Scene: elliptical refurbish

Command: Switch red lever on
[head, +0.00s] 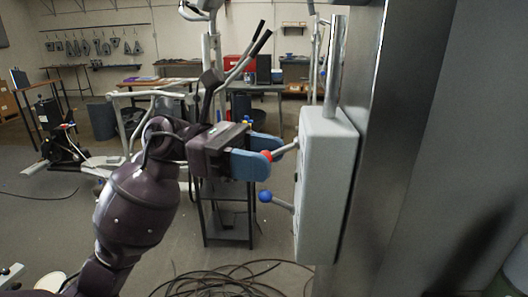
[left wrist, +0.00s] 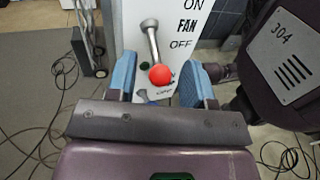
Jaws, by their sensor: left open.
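The red lever (head: 267,155) has a red ball on a metal stem and sticks out to the left from the grey control box (head: 326,185), tilted slightly downward. My left gripper (head: 261,151) is at the ball, its blue fingers open. In the left wrist view the red ball (left wrist: 160,76) sits between the spread fingers (left wrist: 160,84), with gaps on both sides. Its stem runs up to a mount on the white panel (left wrist: 183,58), beside the words ON, FAN and OFF. The ball is lower than OFF in that view. My right gripper is not in view.
A blue-ball lever (head: 265,196) sticks out of the box just below the red one. A metal pipe (head: 334,68) rises from the box top, beside a wide metal column (head: 400,130). A small dark stand (head: 226,215) and coiled cables (head: 235,281) are on the floor.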

